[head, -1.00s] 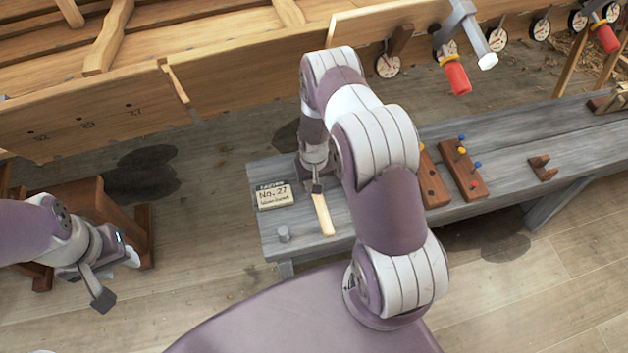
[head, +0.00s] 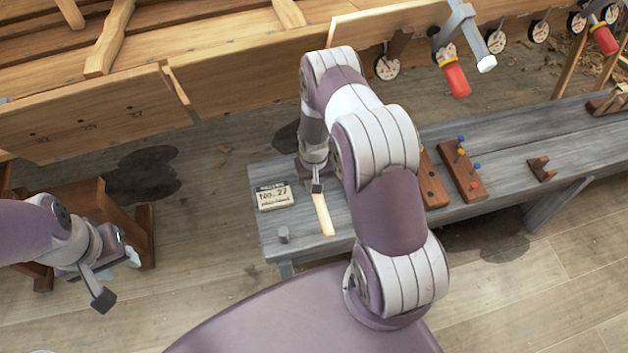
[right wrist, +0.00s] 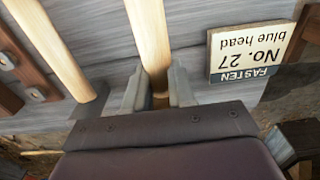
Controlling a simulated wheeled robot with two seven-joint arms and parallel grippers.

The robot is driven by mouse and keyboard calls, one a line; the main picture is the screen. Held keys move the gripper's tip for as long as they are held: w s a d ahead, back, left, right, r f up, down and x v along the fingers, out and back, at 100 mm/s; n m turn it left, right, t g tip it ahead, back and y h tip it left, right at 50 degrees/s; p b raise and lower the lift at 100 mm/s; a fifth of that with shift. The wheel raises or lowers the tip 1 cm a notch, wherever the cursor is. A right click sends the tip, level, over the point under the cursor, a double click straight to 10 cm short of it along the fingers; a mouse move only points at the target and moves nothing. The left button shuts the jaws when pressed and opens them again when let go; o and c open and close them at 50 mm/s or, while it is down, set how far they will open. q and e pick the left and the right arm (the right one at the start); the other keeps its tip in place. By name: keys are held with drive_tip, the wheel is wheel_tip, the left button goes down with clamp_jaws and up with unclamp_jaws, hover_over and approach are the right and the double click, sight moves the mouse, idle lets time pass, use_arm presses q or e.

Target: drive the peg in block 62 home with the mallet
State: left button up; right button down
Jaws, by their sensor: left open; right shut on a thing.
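My right gripper (right wrist: 155,92) is shut on a light wooden handle (right wrist: 148,35) in the right wrist view. This handle also shows in the head view (head: 322,214), over the left end of the grey bench. No mallet head shows, so I cannot tell whether it is the mallet. A second light handle (right wrist: 55,50) lies beside it, apart from the fingers. Brown blocks (head: 433,188) and (head: 472,188) stand on the bench, the right one with coloured pegs. I read no number 62 on any block. My left gripper (head: 116,277) is open and empty, left of the bench.
A sign (right wrist: 248,52) reading "FASTEN No. 27 blue head" lies on the bench (head: 520,150) beside my right gripper. A small grey cylinder (head: 284,235) stands near the bench's front left corner. The plank hull (head: 230,75) runs behind. A red-handled clamp (head: 457,80) hangs on it.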

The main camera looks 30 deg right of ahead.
drive_tip(key=shift+r, duration=0.2)
wheel_tip(320, 180, up, 8)
drive_tip(key=p, duration=0.6)
drive_tip(key=shift+r+p, duration=0.15)
drive_tip(key=shift+p, duration=0.25)
idle(1.5)
